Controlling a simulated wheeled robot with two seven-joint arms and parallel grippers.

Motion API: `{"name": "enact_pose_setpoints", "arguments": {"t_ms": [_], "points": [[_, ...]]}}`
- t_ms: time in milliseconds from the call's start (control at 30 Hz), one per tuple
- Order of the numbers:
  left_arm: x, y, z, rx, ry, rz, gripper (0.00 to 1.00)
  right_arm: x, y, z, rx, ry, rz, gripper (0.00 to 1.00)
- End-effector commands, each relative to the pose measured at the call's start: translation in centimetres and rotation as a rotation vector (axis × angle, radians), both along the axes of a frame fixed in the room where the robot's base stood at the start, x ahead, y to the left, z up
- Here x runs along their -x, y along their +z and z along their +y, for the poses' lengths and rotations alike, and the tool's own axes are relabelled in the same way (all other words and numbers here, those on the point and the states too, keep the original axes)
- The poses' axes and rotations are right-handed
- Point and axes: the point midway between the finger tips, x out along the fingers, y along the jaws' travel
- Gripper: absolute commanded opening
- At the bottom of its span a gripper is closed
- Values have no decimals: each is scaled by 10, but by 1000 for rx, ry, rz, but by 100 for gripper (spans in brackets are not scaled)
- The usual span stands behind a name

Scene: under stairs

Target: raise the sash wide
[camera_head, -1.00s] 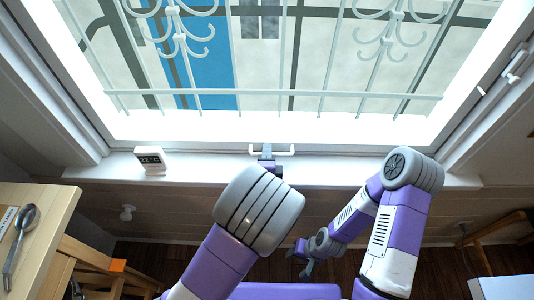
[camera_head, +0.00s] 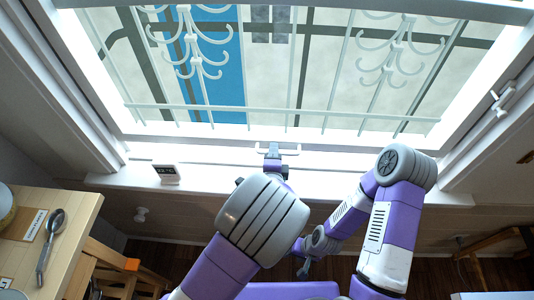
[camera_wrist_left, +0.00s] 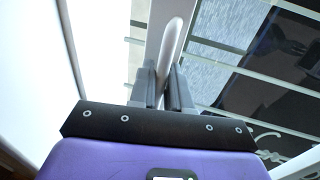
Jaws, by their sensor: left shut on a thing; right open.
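The window sash has a pale bottom rail (camera_head: 345,158) with a white bar handle (camera_head: 293,150) at its middle. The rail stands slightly above the sill in the head view. My left gripper (camera_head: 272,149) is shut on this handle. In the left wrist view the two grey fingers (camera_wrist_left: 163,85) clasp the pale rounded handle (camera_wrist_left: 172,42) from both sides. The left forearm hides part of the sill below. My right gripper (camera_head: 304,268) is open and empty, low in front of the wall under the window, clear of the sash.
A white security grille (camera_head: 290,109) stands outside the window. A small digital display (camera_head: 166,174) sits on the left of the sill (camera_head: 120,181). A wooden table (camera_head: 75,217) with a spoon (camera_head: 50,240) is at the lower left. A white latch (camera_head: 503,98) is on the right frame.

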Motion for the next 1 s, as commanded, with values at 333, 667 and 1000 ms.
{"name": "enact_pose_setpoints", "arguments": {"t_ms": [333,667,1000], "points": [[-3,105,-4,9,-6,-21,0,0,88,0,0,0,0,45],[-3,184,-4,9,-6,-21,0,0,158,0,0,0,0,45],[-3,237,-4,9,-6,-20,0,0,204,0,0,0,0,45]]}}
